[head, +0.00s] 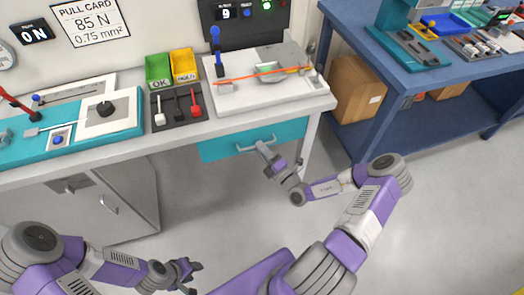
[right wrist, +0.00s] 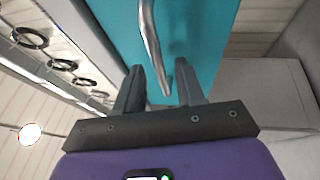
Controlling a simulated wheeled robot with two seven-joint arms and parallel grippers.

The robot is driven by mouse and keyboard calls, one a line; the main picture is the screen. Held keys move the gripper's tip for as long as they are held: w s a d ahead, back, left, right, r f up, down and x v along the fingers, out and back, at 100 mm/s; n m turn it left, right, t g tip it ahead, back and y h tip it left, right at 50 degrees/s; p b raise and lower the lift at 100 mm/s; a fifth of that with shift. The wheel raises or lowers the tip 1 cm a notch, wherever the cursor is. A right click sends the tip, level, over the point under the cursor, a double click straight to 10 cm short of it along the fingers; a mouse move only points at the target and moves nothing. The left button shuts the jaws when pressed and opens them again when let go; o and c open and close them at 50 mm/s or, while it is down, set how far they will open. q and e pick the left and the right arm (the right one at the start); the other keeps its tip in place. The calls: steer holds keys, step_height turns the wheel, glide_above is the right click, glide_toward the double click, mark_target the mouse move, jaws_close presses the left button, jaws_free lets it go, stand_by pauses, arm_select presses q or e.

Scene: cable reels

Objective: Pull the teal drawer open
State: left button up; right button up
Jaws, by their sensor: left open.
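The teal drawer (head: 218,149) sits under the white workbench, its front looking flush with the bench edge. Its silver bar handle (head: 246,147) runs across the front. My right gripper (head: 263,146) is at the right end of this handle. In the right wrist view the handle (right wrist: 150,35) passes between the two spread fingers of my right gripper (right wrist: 160,77), with gaps beside it, in front of the teal drawer face (right wrist: 205,35). Whether a finger touches the bar is not clear. My left gripper (head: 195,278) is open and empty, low at the bottom of the head view.
The white workbench (head: 130,152) carries a cable fixture (head: 300,98), green (head: 158,71) and yellow (head: 183,65) bins, and a teal-and-white device (head: 80,130). A grey cabinet (head: 125,205) stands below left. A blue bench (head: 370,50) with a cardboard box (head: 357,95) stands right. Floor before the drawer is clear.

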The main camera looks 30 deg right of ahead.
steer(key=shift+c, duration=0.3)
jaws_close()
steer(key=shift+s, duration=0.15)
